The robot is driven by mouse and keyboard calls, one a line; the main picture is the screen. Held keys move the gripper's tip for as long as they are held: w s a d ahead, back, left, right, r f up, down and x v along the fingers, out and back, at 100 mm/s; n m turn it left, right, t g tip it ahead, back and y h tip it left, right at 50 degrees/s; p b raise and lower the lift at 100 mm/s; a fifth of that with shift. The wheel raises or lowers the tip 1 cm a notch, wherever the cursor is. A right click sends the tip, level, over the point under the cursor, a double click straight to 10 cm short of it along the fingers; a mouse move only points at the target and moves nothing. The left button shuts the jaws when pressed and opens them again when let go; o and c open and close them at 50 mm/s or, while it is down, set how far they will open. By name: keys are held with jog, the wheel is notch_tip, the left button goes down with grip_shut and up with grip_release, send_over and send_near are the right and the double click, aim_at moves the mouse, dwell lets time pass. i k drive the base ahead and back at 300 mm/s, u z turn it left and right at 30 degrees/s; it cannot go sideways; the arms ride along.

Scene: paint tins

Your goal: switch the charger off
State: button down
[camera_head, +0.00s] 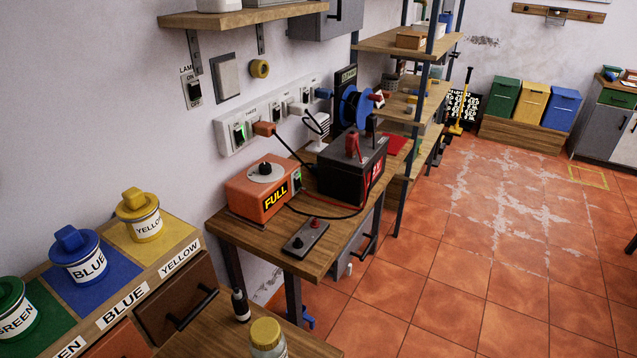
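The charger (252,196) is an orange box on a wooden bench against the left wall. Its front reads "FULL" in yellow on black, and a round dial (265,171) is on its top. A small dark switch with some green (297,180) is at the right end of its front; its position is too small to tell. Cables run from the charger to a black battery (340,180) beside it, which carries a red clamp (353,144). An orange plug (264,129) sits in the white wall socket strip (262,115), by a green-lit switch (239,132). My gripper is not in view.
A dark pad with a red knob (306,238) lies at the bench's front. A "LAMP" wall switch (193,90) is above. Yellow (140,217) and blue (80,257) tins stand lower left; a jar (267,338) is in front. The tiled floor (450,270) at right is clear.

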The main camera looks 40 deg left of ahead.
aim_at(297, 184)
jog(key=i, duration=2.6)
jog(key=u, duration=2.75)
